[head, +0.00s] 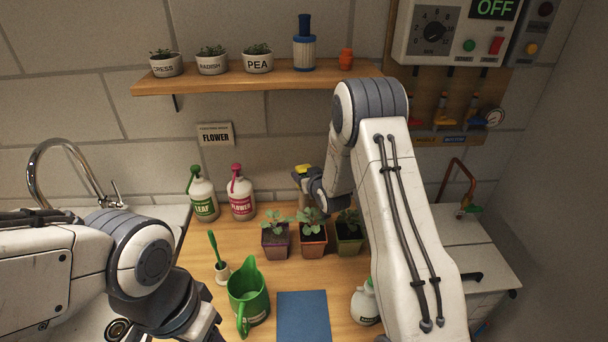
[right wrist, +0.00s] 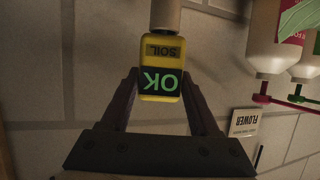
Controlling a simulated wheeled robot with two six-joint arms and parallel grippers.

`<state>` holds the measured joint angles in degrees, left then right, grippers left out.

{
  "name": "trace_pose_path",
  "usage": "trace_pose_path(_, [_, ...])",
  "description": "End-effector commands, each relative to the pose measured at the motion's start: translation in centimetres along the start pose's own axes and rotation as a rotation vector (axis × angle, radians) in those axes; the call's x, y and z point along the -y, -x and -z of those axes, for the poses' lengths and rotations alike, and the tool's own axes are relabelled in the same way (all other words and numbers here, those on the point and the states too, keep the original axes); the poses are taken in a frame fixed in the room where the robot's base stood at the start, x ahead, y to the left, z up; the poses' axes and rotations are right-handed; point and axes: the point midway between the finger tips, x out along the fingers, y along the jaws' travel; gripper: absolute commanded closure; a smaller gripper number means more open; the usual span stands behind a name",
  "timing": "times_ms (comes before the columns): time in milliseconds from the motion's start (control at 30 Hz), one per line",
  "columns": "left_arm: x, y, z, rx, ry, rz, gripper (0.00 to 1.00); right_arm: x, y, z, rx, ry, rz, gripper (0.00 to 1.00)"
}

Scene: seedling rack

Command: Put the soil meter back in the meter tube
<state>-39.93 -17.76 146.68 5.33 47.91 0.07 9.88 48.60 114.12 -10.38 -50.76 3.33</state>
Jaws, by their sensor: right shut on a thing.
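The soil meter (right wrist: 161,62) is yellow with a dark screen reading OK in green; it appears upside down in the right wrist view. In the head view its yellow top (head: 303,169) shows behind the potted seedlings. My right gripper (right wrist: 160,88) is shut on the meter's body, one finger on each side. A beige cylinder, apparently the meter tube (right wrist: 166,14), is in line directly under the meter; no probe shows between them. How deep the meter sits in it cannot be told. My left arm is at the lower left, its fingers out of frame.
Several potted seedlings, including the middle one (head: 312,240), stand just in front of my right gripper. Two spray bottles (head: 242,198) stand to its left. A green watering can (head: 249,297), blue mat (head: 303,318) and white bottle (head: 365,303) are nearer. A shelf (head: 270,77) hangs above.

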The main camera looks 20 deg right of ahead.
Motion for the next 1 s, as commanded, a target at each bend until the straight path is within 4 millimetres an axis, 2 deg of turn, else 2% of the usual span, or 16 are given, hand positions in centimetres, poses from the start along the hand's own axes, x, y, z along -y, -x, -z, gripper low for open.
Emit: trace_pose_path(1000, [0.05,-0.73,-0.03,0.0,0.0,0.0,0.5,-0.01,0.08,-0.3,-0.001,0.0,0.0,0.97])
